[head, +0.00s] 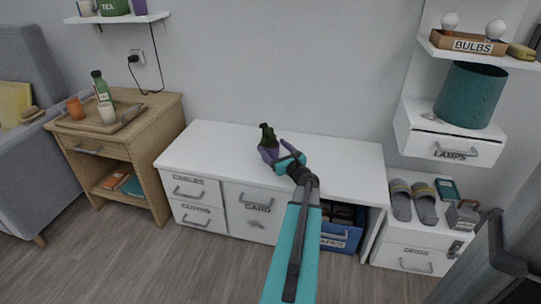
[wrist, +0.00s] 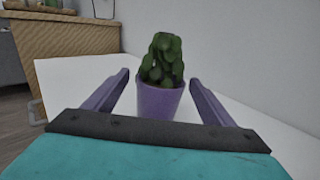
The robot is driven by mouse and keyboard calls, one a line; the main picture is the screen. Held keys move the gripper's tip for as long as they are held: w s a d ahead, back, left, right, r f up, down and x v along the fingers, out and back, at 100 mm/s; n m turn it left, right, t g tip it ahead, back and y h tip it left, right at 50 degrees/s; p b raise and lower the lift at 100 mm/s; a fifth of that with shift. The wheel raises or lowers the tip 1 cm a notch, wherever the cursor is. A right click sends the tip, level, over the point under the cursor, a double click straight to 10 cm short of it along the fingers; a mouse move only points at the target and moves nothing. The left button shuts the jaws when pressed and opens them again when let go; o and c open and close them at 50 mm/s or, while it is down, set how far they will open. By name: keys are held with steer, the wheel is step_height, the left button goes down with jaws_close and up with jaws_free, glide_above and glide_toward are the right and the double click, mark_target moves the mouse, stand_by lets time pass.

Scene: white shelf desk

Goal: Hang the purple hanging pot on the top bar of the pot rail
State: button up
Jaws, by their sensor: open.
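The purple hanging pot (head: 268,153) stands upright on the white desk top, with a green lumpy plant in it. In the wrist view the purple pot (wrist: 160,101) is straight ahead, near the middle. My gripper (head: 276,150) is at the pot, coming from the front right. In the wrist view my gripper (wrist: 159,78) is open, with one purple finger on each side of the pot and a gap showing on both sides. How far the fingertips reach along the pot is hard to tell. I cannot make out a pot rail in either view.
The white desk top (head: 215,145) is clear around the pot, with the wall close behind. Right are a low cabinet with slippers (head: 426,203) and a shelf with a teal lampshade (head: 470,95).

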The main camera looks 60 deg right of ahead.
mark_target(266, 139)
steer(key=shift+x, duration=1.05)
steer(key=shift+b+x, duration=1)
steer(key=shift+x, duration=1)
steer(key=shift+w+d, duration=0.35)
steer(key=shift+w, duration=0.15)
steer(key=c, duration=1.5)
steer(key=shift+r, duration=0.15)
